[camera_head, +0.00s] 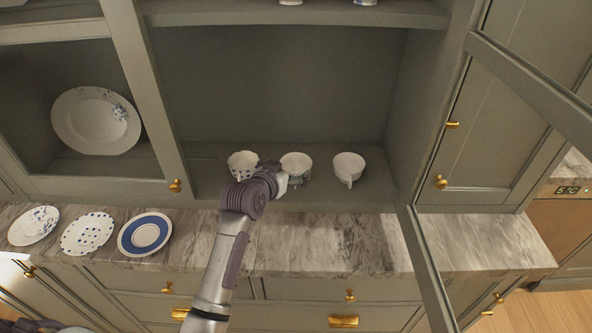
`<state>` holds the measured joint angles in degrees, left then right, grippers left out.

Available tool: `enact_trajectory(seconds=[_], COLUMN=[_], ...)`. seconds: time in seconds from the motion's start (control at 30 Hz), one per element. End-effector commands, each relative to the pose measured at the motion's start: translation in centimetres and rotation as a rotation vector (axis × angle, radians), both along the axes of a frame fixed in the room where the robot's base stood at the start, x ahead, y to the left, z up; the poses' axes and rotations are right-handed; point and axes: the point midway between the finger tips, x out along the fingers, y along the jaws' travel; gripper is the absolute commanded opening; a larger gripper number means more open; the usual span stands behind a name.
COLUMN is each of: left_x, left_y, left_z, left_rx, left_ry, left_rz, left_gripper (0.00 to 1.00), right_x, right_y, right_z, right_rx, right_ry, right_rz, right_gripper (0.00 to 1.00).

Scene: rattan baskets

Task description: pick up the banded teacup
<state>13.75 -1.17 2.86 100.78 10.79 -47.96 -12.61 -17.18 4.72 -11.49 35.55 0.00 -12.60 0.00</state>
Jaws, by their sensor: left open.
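Three white teacups stand in a row on the cabinet's lower shelf. The left teacup (242,161) has dark spots. The middle teacup (296,161) shows some grey-blue on its lower side, partly hidden by my gripper. The right teacup (348,165) looks plain white, with its handle toward the front. I cannot clearly make out which one is banded. My left gripper (290,179) is open, right in front of the middle teacup, reaching over the counter; its fingertips are small, and I cannot tell whether they touch the cup. My right gripper is not in view.
The shelf lies inside an open cabinet, with an upper shelf (300,13) above and an open door (428,270) at the right. Several plates, including a blue-rimmed plate (145,234), lie on the marble counter (330,243). A patterned plate (96,120) stands in the left compartment.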

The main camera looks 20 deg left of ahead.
Motion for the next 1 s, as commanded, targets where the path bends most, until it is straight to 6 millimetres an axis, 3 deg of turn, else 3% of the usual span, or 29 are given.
enact_trajectory(seconds=[0.17, 0.5, 0.8, 0.83, 1.0], left_x=[1.0, 4.7, 5.2, 5.2, 5.1], left_y=[-0.1, -0.5, -0.5, -0.5, -0.5], left_z=[-0.2, -1.8, -2.1, -2.1, -2.1], left_rx=[0.000, -0.001, -0.001, -0.001, 0.000], left_ry=[0.001, 0.002, 0.000, 0.000, 0.001], left_rz=[0.000, -0.001, 0.000, 0.000, 0.000], left_gripper=[1.00, 1.00, 1.00, 0.98, 0.70], right_x=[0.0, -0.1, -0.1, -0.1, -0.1], right_y=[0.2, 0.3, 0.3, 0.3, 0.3], right_z=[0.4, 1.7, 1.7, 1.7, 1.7], right_rx=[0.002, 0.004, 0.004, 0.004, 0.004], right_ry=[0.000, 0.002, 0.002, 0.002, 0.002], right_rz=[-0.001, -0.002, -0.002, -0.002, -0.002], right_gripper=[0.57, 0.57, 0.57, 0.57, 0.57])
